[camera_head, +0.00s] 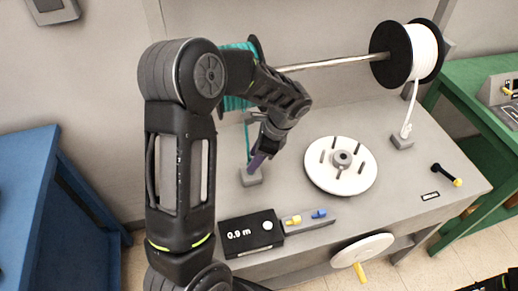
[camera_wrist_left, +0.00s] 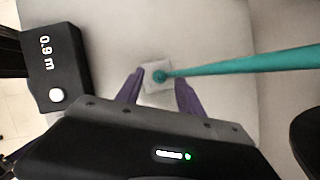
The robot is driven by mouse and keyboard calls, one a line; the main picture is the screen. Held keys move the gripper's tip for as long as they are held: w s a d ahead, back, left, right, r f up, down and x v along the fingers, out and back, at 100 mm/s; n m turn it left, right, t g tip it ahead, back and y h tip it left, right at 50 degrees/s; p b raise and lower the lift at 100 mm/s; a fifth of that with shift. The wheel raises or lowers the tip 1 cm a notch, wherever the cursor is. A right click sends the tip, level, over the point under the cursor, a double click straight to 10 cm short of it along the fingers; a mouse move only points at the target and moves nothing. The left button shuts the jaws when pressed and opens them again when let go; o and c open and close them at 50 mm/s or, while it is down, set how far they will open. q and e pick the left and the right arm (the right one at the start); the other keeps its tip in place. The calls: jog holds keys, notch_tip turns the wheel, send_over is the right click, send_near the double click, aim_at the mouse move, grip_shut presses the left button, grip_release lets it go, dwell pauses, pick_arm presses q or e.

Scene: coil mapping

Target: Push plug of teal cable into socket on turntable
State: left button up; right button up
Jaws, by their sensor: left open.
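A teal cable (camera_head: 247,140) hangs from a spool (camera_head: 238,102), mostly hidden behind my left arm, down to a small grey block (camera_head: 252,178) on the table. In the left wrist view the teal cable (camera_wrist_left: 245,64) runs in from the right, and its end sits at the block (camera_wrist_left: 157,82). My left gripper (camera_head: 257,160) has purple fingers. In the wrist view they are open (camera_wrist_left: 158,92), one on each side of the block and cable end, with visible gaps. The white turntable (camera_head: 341,165) has several dark pegs and a grey central hub. My right gripper is not in view.
A white-cable spool (camera_head: 424,52) sits on the rod at right, its cable ending at another grey block (camera_head: 402,141). A black display box (camera_head: 250,233) reads 0.9 m. A black-yellow tool (camera_head: 446,174) lies at right. A white crank wheel (camera_head: 362,250) is at the front.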

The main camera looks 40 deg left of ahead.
pick_arm(q)
jog(key=shift+x, duration=1.75)
grip_shut()
jog(key=c, duration=0.7)
grip_release()
grip_shut()
